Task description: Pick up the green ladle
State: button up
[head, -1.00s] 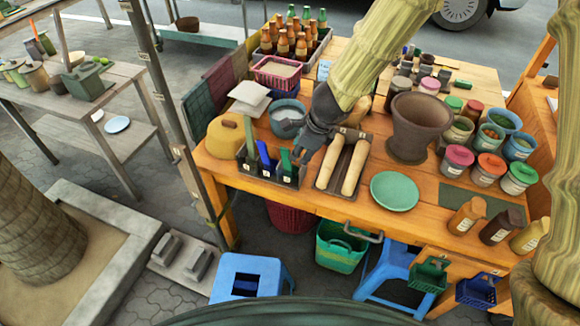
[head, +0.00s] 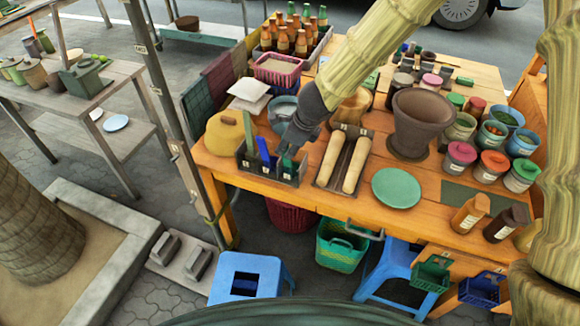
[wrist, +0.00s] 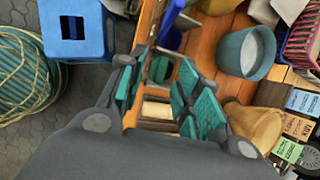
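A dark divided holder (head: 285,181) on the wooden table holds upright utensils. A green handle (head: 248,128) stands in its left part and a blue handle (head: 264,152) in the middle. My gripper (head: 292,148) is over the holder's right compartment, where a green utensil, apparently the green ladle (head: 287,163), is partly hidden by the fingers. In the wrist view my gripper (wrist: 160,88) has its teal-padded fingers apart. A green piece, apparently the ladle (wrist: 160,68), shows between them; I cannot tell whether a pad touches it. The blue utensil (wrist: 172,22) is just beyond.
Two rolling pins (head: 355,163) lie in a tray right of the holder. A yellow lidded pot (head: 224,135) stands left. A blue-grey bowl (head: 283,110) and a wooden pot (head: 352,107) are behind. A green plate (head: 397,187) and brown mortar (head: 415,125) are further right.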

aim_at(285, 151)
jog(key=shift+x, duration=2)
jog(key=shift+s, duration=0.1)
grip_shut()
